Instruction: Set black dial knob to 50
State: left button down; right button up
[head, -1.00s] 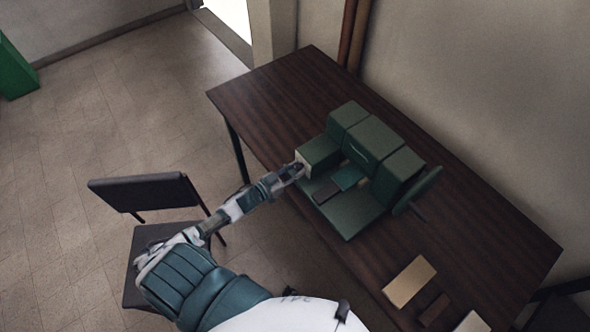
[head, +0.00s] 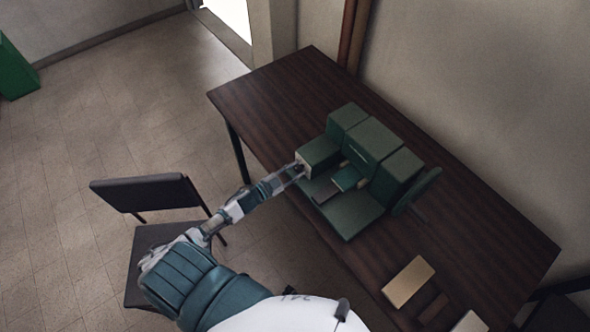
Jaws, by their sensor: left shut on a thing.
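A dark green machine (head: 372,142) made of several blocks stands on the dark wooden table. A light-coloured face (head: 303,160) shows on the left end of its front block, pointing toward my left arm. The small black dial knob (head: 300,168) is at this face, mostly covered by my left gripper. My left gripper (head: 297,170) reaches up to the face from the lower left and is shut on the knob. The dial's numbers are too small to read. My right gripper is out of view.
The dark table (head: 480,215) has free room behind and right of the machine. Tan and brown blocks (head: 408,282) lie at its front right. A dark chair (head: 150,195) stands on the floor beside my left arm. A green box (head: 14,70) is at the far left.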

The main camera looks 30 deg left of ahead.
pick_arm(q)
jog(key=m, duration=0.4)
jog(key=shift+m, duration=0.4)
jog(key=m, duration=0.4)
jog(key=shift+m+b, duration=0.3)
jog(key=m, duration=0.2)
jog(key=shift+m+b, duration=0.3)
jog(key=shift+b, duration=0.05)
jog(key=m+b, duration=0.1)
jog(key=m, duration=0.2)
jog(key=shift+s+f, duration=0.1)
jog(key=shift+f, duration=0.05)
jog(key=shift+m+b, duration=0.6)
jog(key=shift+m, duration=1.2)
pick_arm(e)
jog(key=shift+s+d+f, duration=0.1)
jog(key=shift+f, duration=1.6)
pick_arm(q)
jog(key=shift+f, duration=0.1)
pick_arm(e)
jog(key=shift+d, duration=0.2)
pick_arm(q)
jog(key=c, duration=0.9)
grip_release()
jog(key=shift+o, duration=0.5)
jog(key=shift+r, duration=0.2)
